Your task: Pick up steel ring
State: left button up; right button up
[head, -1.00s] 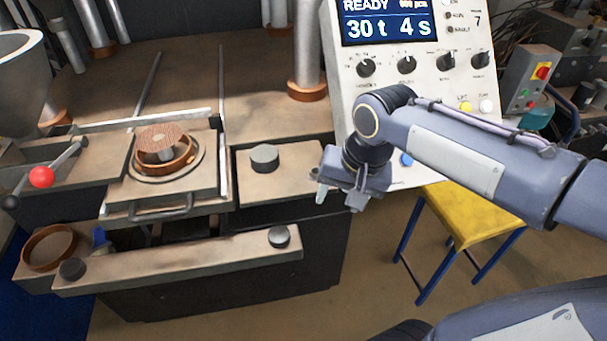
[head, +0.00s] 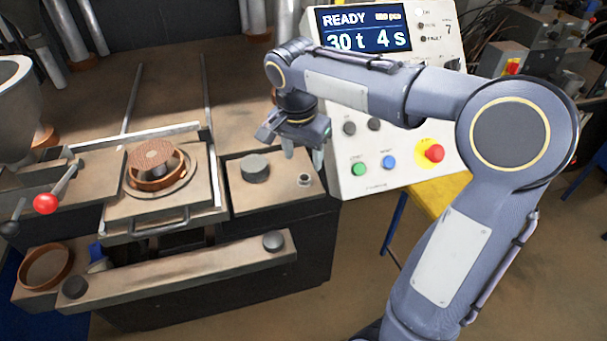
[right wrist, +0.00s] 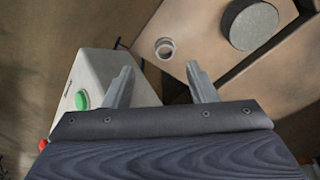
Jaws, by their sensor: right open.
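The small steel ring (head: 304,181) lies on the tan block top right of a dark disc, near the block's right edge. It shows whole in the right wrist view (right wrist: 166,55), just beyond the fingertips. My right gripper (head: 303,155) is open and empty, pointing down above the ring in the head view. In the right wrist view its two fingers (right wrist: 158,69) are spread apart, and the ring lies ahead of the gap, not between them. My left gripper is not in view.
The dark disc (head: 255,168) stands on the same block, left of the ring. The white control panel (head: 345,178) with buttons rises close on the right. A press mould (head: 150,212) with a copper-coloured ring (head: 158,183) is to the left. A yellow stool (head: 432,203) stands behind my arm.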

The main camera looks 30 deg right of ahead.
aim_at(304, 178)
jog(key=f, duration=0.2)
jog(key=w+f+p, duration=0.1)
jog(key=f, duration=0.2)
jog(key=d+f, duration=0.1)
jog(key=f, duration=0.1)
jog(key=shift+w+d+f, duration=0.1)
jog(key=shift+w+f, duration=0.2)
jog(key=c, duration=1.1)
